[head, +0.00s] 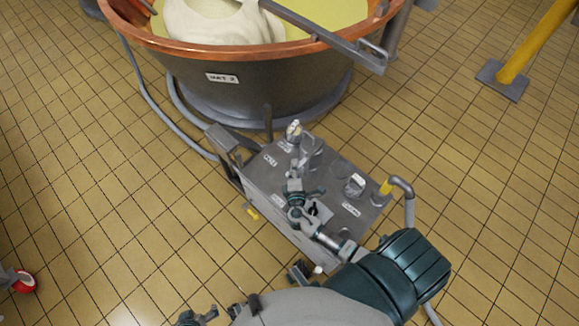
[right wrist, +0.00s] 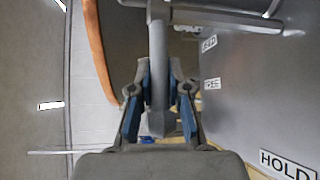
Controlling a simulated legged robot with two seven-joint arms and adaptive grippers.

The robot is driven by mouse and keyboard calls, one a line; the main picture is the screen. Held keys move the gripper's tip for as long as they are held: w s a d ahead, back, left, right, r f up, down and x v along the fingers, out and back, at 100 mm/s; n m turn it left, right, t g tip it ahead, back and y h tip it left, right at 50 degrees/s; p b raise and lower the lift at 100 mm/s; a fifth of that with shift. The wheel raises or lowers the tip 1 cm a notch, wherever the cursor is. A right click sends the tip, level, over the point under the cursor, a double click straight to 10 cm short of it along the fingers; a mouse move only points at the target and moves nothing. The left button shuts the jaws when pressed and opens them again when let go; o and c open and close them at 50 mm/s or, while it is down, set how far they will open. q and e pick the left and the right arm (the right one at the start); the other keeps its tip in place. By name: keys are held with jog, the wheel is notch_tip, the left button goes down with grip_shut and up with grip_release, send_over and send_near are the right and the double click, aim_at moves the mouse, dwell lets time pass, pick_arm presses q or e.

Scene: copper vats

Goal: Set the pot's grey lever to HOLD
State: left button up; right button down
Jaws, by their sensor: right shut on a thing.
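The grey lever (right wrist: 157,42) runs between the two fingers of my right gripper (right wrist: 159,78) in the right wrist view. The gripper is shut on it. In the head view my right gripper (head: 297,193) is over the top of the grey control box (head: 322,165), and it partly hides the lever there. The HOLD label (right wrist: 288,164) is at the lower right of the right wrist view, to the right of and below the lever. Parts that look like my left gripper (head: 197,316) show at the bottom edge of the head view; its fingers are unclear.
The copper-rimmed vat (head: 262,85) stands behind the box. A yellow post (head: 520,55) stands at the far right. The tiled floor is open on both sides.

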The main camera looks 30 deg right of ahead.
jog(key=shift+s+d+f, duration=0.2)
jog(key=shift+s, duration=0.05)
jog(key=c, duration=1.1)
grip_release()
jog(key=shift+s+r, duration=0.1)
jog(key=shift+r, duration=0.05)
jog(key=v, duration=1.2)
